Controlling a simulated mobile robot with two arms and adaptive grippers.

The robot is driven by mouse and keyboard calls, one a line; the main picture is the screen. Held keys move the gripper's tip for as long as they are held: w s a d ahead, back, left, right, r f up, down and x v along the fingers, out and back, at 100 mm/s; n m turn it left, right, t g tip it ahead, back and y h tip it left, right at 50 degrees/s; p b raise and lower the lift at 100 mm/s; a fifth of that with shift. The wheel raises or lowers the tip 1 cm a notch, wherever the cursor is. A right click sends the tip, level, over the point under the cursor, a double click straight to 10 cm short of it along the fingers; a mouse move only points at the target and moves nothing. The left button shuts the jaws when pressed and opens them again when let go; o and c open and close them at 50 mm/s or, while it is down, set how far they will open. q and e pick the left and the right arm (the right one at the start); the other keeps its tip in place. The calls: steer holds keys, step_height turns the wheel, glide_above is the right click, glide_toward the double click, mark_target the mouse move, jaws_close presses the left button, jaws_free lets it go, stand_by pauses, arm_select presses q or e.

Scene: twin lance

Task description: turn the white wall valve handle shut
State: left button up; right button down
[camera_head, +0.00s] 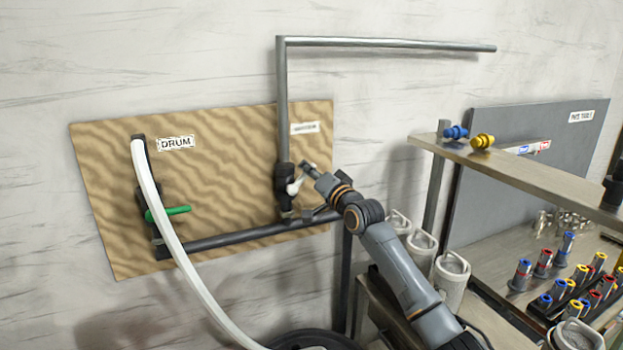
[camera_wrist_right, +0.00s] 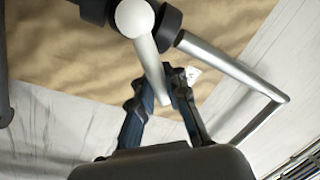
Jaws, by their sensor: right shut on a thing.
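The white valve handle (camera_head: 294,187) sits on a dark valve body (camera_head: 284,176) on the vertical grey pipe, at the right part of the wooden board. My right gripper (camera_head: 306,176) reaches it from the right and is shut on it. In the right wrist view the white handle (camera_wrist_right: 147,45) runs down from its round hub, and its end lies between the two fingers of my right gripper (camera_wrist_right: 165,88). The fingers partly hide the handle's end. My left gripper is not in view.
A green handle (camera_head: 168,213) and a white hose (camera_head: 178,245) are at the board's left under a DRUM label (camera_head: 176,143). A dark lower pipe (camera_head: 235,238) runs along the board (camera_head: 225,190). A shelf (camera_head: 520,172) with coloured fittings stands at right.

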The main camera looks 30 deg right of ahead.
steer(key=shift+d+f+m, duration=0.1)
steer(key=shift+f+m, duration=0.5)
steer(key=shift+f, duration=0.15)
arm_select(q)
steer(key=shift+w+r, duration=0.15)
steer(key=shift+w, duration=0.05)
arm_select(e)
steer(key=f+m+h, duration=0.1)
steer(key=m, duration=0.2)
steer(key=d+f+m+h, duration=0.1)
steer(key=m, duration=0.2)
steer(key=f+m, duration=0.2)
steer(key=m, duration=0.1)
steer(key=shift+s+d+m+t+h, duration=0.2)
steer(key=shift+d+m+t+h, duration=0.1)
steer(key=shift+h, duration=0.1)
arm_select(q)
steer(key=shift+p, duration=0.3)
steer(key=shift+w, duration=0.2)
arm_select(e)
steer(key=c, duration=1.3)
jaws_free()
steer(key=shift+c, duration=0.2)
steer(key=shift+s+d+r, duration=0.1)
steer(key=shift+r, duration=0.1)
